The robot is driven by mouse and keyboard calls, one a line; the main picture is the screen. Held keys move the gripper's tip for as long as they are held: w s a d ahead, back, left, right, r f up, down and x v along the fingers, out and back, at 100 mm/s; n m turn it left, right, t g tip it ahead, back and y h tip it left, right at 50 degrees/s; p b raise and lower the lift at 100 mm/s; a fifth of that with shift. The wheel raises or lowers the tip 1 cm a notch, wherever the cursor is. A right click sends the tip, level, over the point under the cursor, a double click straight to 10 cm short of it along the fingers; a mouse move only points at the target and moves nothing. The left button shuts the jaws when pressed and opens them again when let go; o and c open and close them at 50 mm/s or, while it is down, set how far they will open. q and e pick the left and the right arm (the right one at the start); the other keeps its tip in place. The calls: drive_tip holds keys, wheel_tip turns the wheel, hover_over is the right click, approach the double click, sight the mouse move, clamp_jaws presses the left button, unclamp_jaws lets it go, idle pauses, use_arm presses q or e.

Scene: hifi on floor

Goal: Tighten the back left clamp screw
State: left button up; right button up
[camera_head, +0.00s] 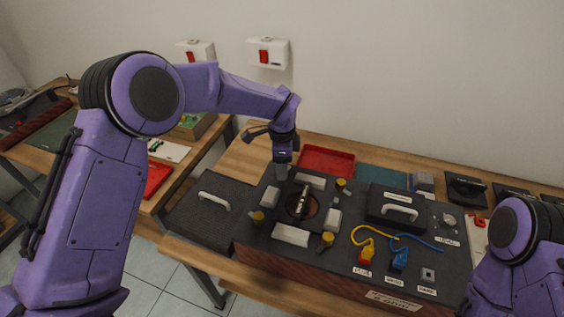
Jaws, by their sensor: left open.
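A black fixture plate (276,209) on the workbench holds a round dark opening with a metal cylinder (302,203) across it, surrounded by pale blocks. Yellow-topped clamp screws stand at its corners: back right (340,184), front left (257,217) and front right (327,239). The back left screw is hidden at my left gripper (283,172). That gripper points down over the back left corner, its fingers open; I cannot tell whether they touch the screw. My right arm is at the lower right, its gripper outside the view.
A black case with a pale handle (398,212) stands to the right. Yellow and blue cables with plugs (399,259) lie before it. A red tray (326,160) sits behind the fixture. A dark lid with a handle (213,202) lies left. The wall is behind.

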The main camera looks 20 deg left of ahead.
use_arm(q)
clamp_jaws()
